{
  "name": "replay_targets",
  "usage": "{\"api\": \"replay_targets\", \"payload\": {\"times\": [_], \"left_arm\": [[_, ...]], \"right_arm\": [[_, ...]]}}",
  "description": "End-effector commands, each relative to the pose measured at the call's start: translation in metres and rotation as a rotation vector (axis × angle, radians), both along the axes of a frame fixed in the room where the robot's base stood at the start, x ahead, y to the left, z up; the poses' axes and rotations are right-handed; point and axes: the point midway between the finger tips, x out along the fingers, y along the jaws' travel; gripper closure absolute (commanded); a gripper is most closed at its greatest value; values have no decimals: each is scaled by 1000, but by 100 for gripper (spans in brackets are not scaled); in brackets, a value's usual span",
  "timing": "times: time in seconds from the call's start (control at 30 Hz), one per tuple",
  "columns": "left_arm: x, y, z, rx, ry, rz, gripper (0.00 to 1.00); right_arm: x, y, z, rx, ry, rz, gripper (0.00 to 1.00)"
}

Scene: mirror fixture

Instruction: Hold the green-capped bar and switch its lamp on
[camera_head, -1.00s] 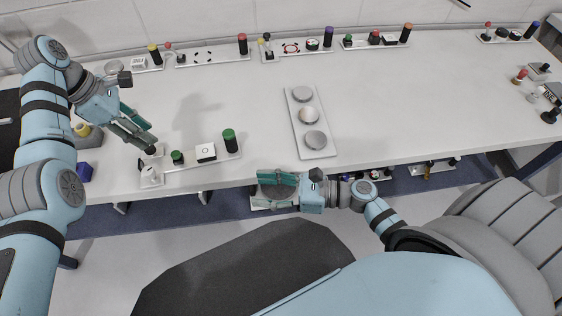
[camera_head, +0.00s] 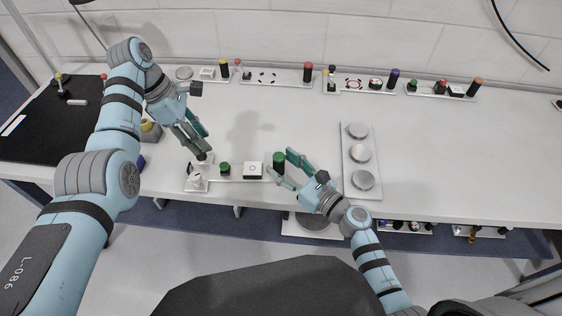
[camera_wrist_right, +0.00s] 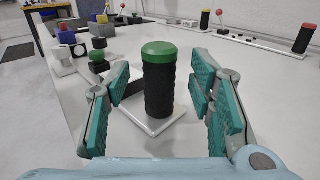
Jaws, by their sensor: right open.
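The green-capped bar (camera_head: 279,157) stands upright, black and ribbed, at the right end of a pale plate. In the right wrist view the bar (camera_wrist_right: 159,90) stands between my open right fingers (camera_wrist_right: 160,105), with a gap on each side. My right gripper (camera_head: 281,163) is level with it in the head view. Which part is the lamp, I cannot tell. My left gripper (camera_head: 205,146) hangs over the plate's left end; its jaw gap is unclear.
A plate with three grey discs (camera_head: 361,154) lies right of my right gripper. Several other fixtures with coloured bars line the wall, including a red-capped one (camera_head: 308,72). A black mat (camera_head: 50,125) covers the far left. The middle of the table is clear.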

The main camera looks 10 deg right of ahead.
Motion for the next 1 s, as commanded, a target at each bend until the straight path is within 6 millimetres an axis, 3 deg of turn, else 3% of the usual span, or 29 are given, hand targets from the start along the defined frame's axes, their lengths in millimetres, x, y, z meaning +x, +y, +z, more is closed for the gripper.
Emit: {"api": "replay_targets", "payload": {"times": [0.13, 0.4, 0.7, 1.0], "left_arm": [[0, 0, 0, 0, 0, 0, 67], [0, 0, 0, 0, 0, 0, 67], [0, 0, 0, 0, 0, 0, 67], [0, 0, 0, 0, 0, 0, 67]], "right_arm": [[14, 9, 0, 0, 0, 1, 51], [16, 11, 0, -1, 1, 1, 51], [16, 10, 0, 0, 0, 1, 99], [16, 10, 0, 0, 0, 1, 100]]}}
